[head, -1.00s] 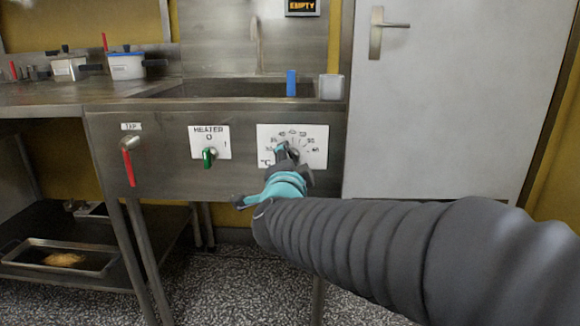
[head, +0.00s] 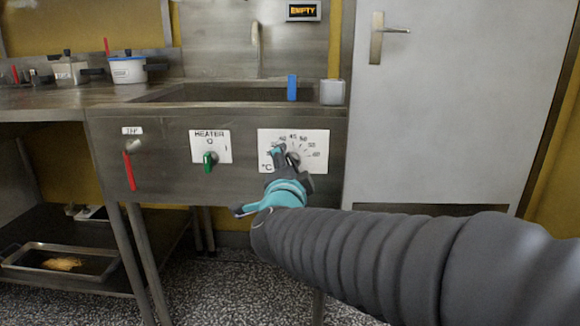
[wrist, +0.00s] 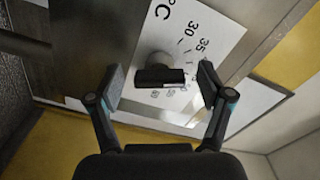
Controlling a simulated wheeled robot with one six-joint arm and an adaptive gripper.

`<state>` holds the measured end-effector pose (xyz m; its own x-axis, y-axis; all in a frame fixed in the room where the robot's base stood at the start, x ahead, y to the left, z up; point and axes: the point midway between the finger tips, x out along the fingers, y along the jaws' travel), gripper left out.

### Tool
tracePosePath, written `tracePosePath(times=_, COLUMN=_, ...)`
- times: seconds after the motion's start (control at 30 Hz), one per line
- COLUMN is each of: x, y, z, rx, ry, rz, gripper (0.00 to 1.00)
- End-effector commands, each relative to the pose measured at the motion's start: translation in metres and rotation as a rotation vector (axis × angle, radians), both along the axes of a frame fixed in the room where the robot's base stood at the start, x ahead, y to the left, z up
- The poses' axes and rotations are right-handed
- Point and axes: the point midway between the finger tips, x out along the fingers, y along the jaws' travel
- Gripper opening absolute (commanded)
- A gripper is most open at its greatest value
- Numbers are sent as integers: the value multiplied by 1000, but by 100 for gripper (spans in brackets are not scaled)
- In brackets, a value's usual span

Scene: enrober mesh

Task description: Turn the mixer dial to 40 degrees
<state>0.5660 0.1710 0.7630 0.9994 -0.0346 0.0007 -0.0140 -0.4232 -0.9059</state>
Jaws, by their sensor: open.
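The mixer dial is a knob with a dark bar handle (wrist: 160,77) on a white plate (head: 320,136) marked °C with a number scale. In the wrist view, 30 and 35 show on the plate, with more marks partly hidden behind the bar. My gripper (head: 283,160) is at the plate and covers much of the dial in the head view. In the wrist view, my open gripper (wrist: 160,84) has one finger on each side of the bar, with a gap at both ends. Which number the dial points to cannot be told.
Left of the dial are a heater switch (head: 209,160) with a green handle and a red tap lever (head: 129,171). A blue block (head: 292,88) and a grey cup (head: 332,92) stand above on the sink edge. A display (head: 303,11) reads EMPTY. A grey door (head: 450,110) is at the right.

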Motion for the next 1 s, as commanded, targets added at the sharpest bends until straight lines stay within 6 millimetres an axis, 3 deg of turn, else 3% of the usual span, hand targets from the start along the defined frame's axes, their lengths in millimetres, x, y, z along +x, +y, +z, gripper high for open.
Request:
tracePosePath(times=0.3, x=-64, y=4, z=0, rx=3, ry=0, rz=7, gripper=79)
tracePosePath(times=0.5, x=-93, y=5, z=0, rx=2, ry=-1, rz=6, gripper=79)
tracePosePath(times=0.7, x=-106, y=5, z=0, rx=0, ry=1, rz=4, gripper=79)
tracePosePath(times=1.0, x=-108, y=4, z=0, rx=0, ry=1, rz=2, gripper=79)
